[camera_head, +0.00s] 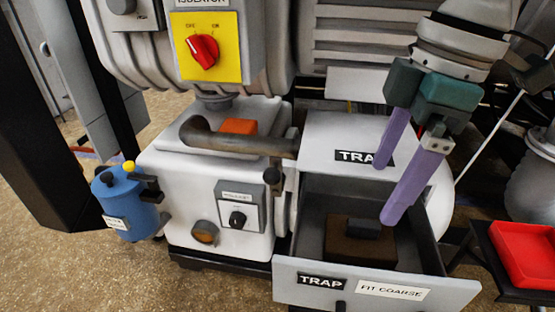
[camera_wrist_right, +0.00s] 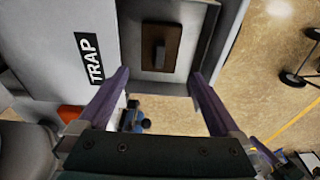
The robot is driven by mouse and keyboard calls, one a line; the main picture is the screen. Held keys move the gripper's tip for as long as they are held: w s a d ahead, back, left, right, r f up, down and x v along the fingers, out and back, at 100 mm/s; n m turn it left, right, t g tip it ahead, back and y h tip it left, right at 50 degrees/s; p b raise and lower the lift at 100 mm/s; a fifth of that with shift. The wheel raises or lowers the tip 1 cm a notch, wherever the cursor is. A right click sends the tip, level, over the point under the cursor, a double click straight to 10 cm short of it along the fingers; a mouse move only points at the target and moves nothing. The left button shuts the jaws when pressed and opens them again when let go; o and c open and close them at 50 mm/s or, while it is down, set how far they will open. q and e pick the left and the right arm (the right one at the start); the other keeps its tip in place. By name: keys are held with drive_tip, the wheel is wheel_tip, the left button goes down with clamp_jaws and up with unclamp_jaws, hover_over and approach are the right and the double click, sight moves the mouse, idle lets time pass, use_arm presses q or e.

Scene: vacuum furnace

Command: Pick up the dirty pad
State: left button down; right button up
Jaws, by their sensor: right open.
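The dirty pad (camera_head: 360,240) is a dark brown block with a dark grey grip on top. It lies inside the open trap drawer (camera_head: 310,272), on the drawer's floor. It also shows in the right wrist view (camera_wrist_right: 174,48), beyond the fingertips and between them. My right gripper (camera_head: 385,192) has two purple fingers, spread apart with nothing between them. It hangs over the back right of the drawer, above the pad and apart from it. In the right wrist view the gripper (camera_wrist_right: 160,85) is also open. My left gripper is in neither view.
The white trap housing (camera_head: 325,135) stands behind the drawer. A pump with a curved pipe (camera_head: 240,142) and a blue canister (camera_head: 125,205) are to the left. A red tray (camera_head: 522,255) is at the right. A red isolator switch (camera_head: 203,51) is above.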

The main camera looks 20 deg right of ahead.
sight(365, 223)
drive_tip(key=f+b, duration=0.1)
drive_tip(key=f, duration=0.3)
drive_tip(key=shift+a, duration=0.2)
drive_tip(key=f+b, duration=0.2)
drive_tip(key=f, duration=0.1)
drive_tip(key=f+b, duration=0.1)
drive_tip(key=f, duration=0.1)
drive_tip(key=shift+w+a+f, duration=0.25)
drive_tip(key=shift+w+a, duration=0.05)
drive_tip(key=shift+a, duration=0.05)
drive_tip(key=shift+r, duration=0.1)
drive_tip(key=c, duration=1.2)
drive_tip(key=shift+c, duration=0.2)
